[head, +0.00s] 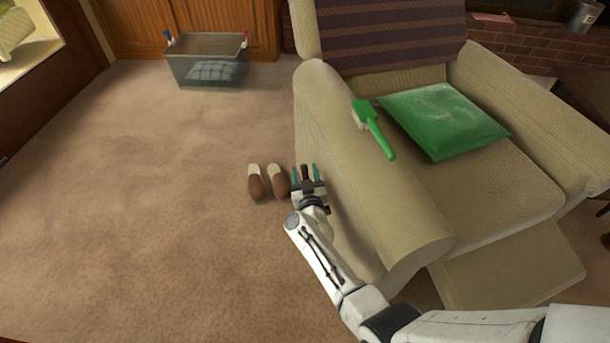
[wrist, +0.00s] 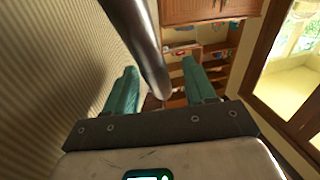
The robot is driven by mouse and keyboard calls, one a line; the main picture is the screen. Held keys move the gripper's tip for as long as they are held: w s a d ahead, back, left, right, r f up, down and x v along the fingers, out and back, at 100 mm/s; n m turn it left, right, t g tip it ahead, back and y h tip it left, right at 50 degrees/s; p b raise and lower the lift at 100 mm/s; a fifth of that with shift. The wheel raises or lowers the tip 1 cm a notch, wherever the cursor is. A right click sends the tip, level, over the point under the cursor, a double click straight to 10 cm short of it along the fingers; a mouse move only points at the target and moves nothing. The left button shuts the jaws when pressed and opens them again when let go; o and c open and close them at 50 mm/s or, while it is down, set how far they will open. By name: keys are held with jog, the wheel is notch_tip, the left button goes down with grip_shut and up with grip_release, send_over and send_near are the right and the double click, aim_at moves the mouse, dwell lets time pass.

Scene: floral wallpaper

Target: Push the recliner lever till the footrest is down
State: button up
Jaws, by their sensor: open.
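The beige recliner (head: 340,150) stands on the right in the head view. Its footrest (head: 510,265) shows as a flat panel sticking out below the front of the seat. My gripper (head: 303,172) is beside the recliner's left outer side, with its teal fingers apart. In the wrist view, a grey metal bar, apparently the recliner lever (wrist: 142,40), comes in from the top and ends between the open fingers. The ribbed side of the recliner fills the left of that view. I cannot make out the lever in the head view, nor whether a finger touches it.
A pair of brown slippers (head: 266,183) lies on the carpet just left of my gripper. A green cushion (head: 445,120) is on the seat and a green brush (head: 375,130) on the armrest. A grey bin (head: 207,62) stands at the back. The left carpet is clear.

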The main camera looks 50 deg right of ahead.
grip_shut()
dwell(0.4)
jog(key=shift+s+f, duration=0.1)
